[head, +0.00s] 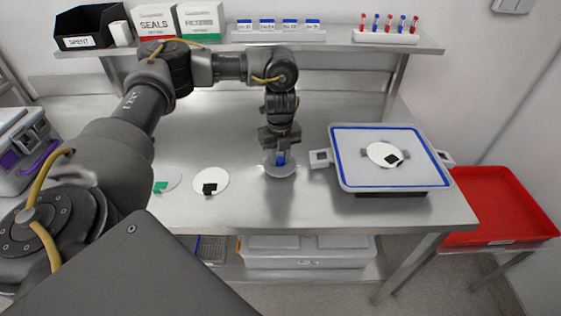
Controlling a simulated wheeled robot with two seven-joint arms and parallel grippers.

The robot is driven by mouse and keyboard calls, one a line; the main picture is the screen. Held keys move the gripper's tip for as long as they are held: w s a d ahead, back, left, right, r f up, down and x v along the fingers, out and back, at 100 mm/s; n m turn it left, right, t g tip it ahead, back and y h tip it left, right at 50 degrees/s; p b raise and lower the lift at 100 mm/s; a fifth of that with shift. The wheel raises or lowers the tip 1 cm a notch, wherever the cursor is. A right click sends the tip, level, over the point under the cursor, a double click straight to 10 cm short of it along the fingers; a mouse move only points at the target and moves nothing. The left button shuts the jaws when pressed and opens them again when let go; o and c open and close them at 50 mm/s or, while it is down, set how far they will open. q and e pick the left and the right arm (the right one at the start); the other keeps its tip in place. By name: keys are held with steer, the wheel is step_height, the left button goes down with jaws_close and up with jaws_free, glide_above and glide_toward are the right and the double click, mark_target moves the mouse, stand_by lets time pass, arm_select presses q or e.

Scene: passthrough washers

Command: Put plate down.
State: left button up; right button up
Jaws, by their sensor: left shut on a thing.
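My left gripper (281,151) points down over the middle of the steel bench. My right gripper is not in view.
A blue-rimmed tray (355,180) at right holds another white disc (380,150). A shelf behind carries boxes. A red bin (500,205) stands right.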

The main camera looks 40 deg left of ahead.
mark_target(280, 158)
arm_select(q)
step_height(280, 158, down, 2)
steer(key=shift+f, duration=0.2)
steer(key=shift+f, duration=0.15)
steer(key=o, duration=1)
steer(key=shift+w+r, duration=0.1)
steer(key=shift+r, duration=0.55)
step_height(280, 158, up, 11)
steer(key=shift+p, duration=0.3)
